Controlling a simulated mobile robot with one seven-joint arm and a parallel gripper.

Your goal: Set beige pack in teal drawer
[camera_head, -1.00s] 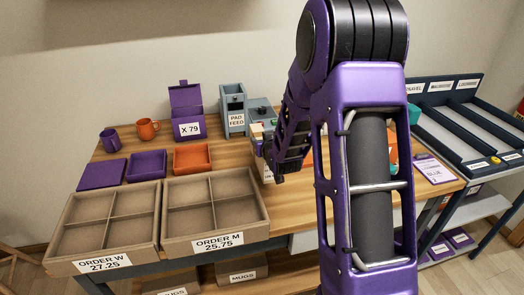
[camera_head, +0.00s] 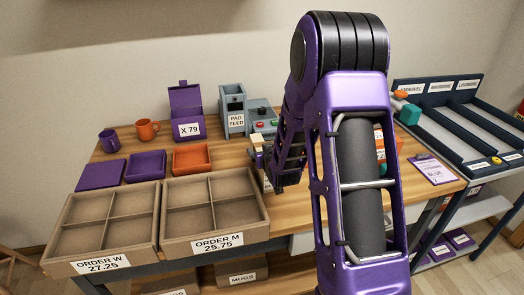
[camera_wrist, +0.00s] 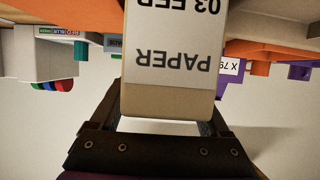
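The beige pack (camera_wrist: 168,103) fills the upper middle of the wrist view. It has a white label reading PAPER, upside down there. My gripper (camera_wrist: 165,122) has a dark finger on each side of it and appears shut on it. In the head view my gripper (camera_head: 268,168) is above the wooden table, with a small beige part of the pack (camera_head: 257,143) showing at its left. I cannot make out a teal drawer; my arm hides part of the table. A teal block-like thing (camera_head: 410,114) shows right of my arm.
Order trays (camera_head: 215,215) stand at the table's front left. Behind them are an orange tray (camera_head: 192,158), purple tray (camera_head: 147,164), purple X 79 box (camera_head: 187,112), mugs (camera_head: 147,130) and grey pad feed unit (camera_head: 233,110). A sorting rack (camera_head: 470,130) stands at right.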

